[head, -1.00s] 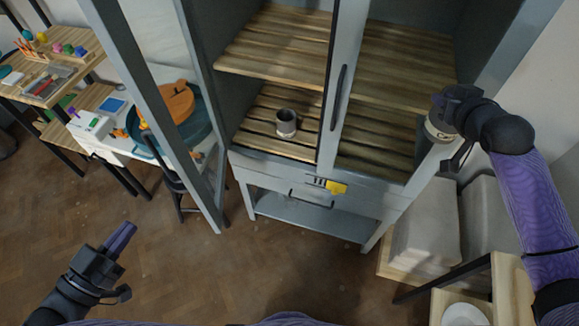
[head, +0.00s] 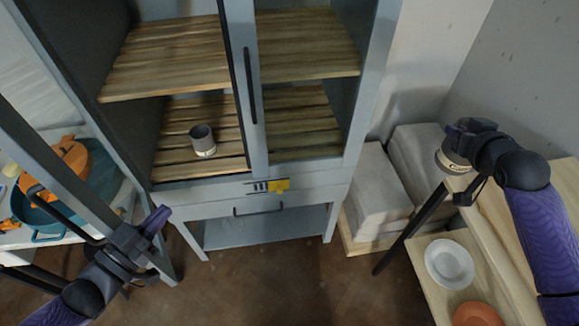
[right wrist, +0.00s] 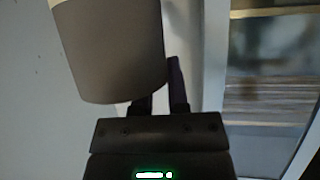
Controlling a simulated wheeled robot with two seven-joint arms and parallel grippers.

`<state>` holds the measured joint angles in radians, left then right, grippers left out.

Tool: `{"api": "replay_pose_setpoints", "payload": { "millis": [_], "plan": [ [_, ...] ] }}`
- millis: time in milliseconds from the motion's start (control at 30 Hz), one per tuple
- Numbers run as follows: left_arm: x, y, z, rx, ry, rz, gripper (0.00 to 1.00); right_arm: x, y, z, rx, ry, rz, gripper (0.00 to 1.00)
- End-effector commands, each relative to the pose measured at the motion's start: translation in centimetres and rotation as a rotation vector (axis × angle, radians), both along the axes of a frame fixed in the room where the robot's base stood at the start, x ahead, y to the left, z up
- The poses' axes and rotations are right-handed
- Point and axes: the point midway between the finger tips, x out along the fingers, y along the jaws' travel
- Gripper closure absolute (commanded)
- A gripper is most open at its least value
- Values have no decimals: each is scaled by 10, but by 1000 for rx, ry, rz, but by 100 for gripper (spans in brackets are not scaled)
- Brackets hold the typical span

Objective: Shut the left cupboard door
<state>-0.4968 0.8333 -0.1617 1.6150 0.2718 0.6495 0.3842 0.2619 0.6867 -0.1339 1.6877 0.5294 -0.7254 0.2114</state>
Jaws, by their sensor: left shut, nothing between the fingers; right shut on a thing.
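The left cupboard door (head: 52,158) stands open, swung out to the left of the grey cupboard (head: 312,180). Its grey frame slants across the left of the head view, with a dark bar handle (head: 62,212) on it. My left gripper (head: 160,217) is shut and empty. My right gripper (head: 468,132) is shut on a grey cup (head: 454,160) with a pale band, held right of the cupboard. The cup also shows in the right wrist view (right wrist: 110,50), hiding part of the fingers.
A dark grey cup (head: 202,140) stands on the lower shelf behind the open left side. The right door, with a dark handle (head: 250,85), is shut. Pale blocks (head: 375,190) and a wooden stand with a white bowl (head: 449,262) are at right.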

Motion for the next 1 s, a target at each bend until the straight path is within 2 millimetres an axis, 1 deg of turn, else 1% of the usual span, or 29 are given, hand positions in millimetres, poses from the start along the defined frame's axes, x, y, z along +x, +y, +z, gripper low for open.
{"api": "replay_pose_setpoints", "payload": {
  "millis": [33, 100, 200, 300, 400, 533, 1000],
  "plan": [
    [10, -5, 0, -1, -5, -1, 100, 0, 0, -2, 0, -1, 0, 100],
    [24, -11, 0, 0, -5, -1, 100, 0, 0, -4, 0, -1, 0, 100],
    [40, -19, 0, 1, -5, -1, 100, 0, 0, -6, 0, 0, 0, 100],
    [53, -25, 0, 1, -2, -1, 100, 0, 0, -8, 0, 0, 0, 100],
    [60, -29, 0, 1, 0, -2, 100, 0, 0, -8, 0, 0, 0, 100],
    [63, -31, 0, 2, 1, -1, 100, 0, 0, -8, 0, 0, 0, 100],
    [63, -31, 0, 1, 0, 0, 100, 0, 0, -8, 0, 0, 0, 100]
  ]
}}
